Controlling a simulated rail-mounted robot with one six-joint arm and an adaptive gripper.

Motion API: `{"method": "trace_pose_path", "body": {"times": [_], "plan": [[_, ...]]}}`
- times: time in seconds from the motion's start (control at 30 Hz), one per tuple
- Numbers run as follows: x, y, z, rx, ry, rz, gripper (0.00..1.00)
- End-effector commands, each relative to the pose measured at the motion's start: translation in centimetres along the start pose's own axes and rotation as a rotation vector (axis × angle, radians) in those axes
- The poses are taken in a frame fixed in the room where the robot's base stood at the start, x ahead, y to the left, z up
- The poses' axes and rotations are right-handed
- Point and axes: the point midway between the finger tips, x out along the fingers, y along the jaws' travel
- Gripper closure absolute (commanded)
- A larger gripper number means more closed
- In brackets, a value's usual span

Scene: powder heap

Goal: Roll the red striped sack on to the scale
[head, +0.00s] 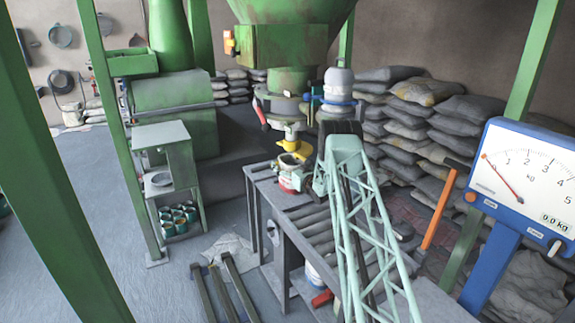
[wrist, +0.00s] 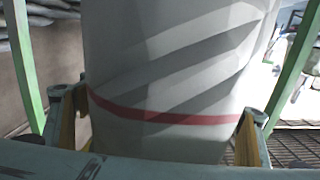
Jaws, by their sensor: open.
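A pale grey sack with one red stripe (wrist: 165,70) fills the middle of the wrist view, looking upright. My gripper (wrist: 163,118) is open, its yellow-padded fingers at the left and right sides of the sack near the stripe. I cannot tell whether the pads touch it. In the head view a small red and white item (head: 291,181) stands at the far end of the roller table, partly hidden by my arm; I cannot tell if it is the sack. The scale's dial (head: 530,175) is at the right, reading 0.0 kg. Its weighing plate is not clearly seen.
A roller table (head: 310,215) runs toward me, partly covered by my arm. A green hopper (head: 285,30) hangs over its far end. Stacked grey sacks (head: 410,120) line the back wall. A green shelf (head: 165,150) with tins stands left. The floor at far left is clear.

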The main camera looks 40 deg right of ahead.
Motion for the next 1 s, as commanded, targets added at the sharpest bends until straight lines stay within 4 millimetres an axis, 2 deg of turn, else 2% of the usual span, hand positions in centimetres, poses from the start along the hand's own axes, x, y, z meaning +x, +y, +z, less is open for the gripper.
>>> {"method": "trace_pose_path", "body": {"times": [0.17,0.77,1.0], "plan": [[-0.02,0.0,0.01,0.0,0.0,0.0,0.2],[-0.04,0.0,0.02,0.0,0.0,0.0,0.75],[-0.01,-0.07,0.04,0.0,0.0,-0.001,0.75]]}}
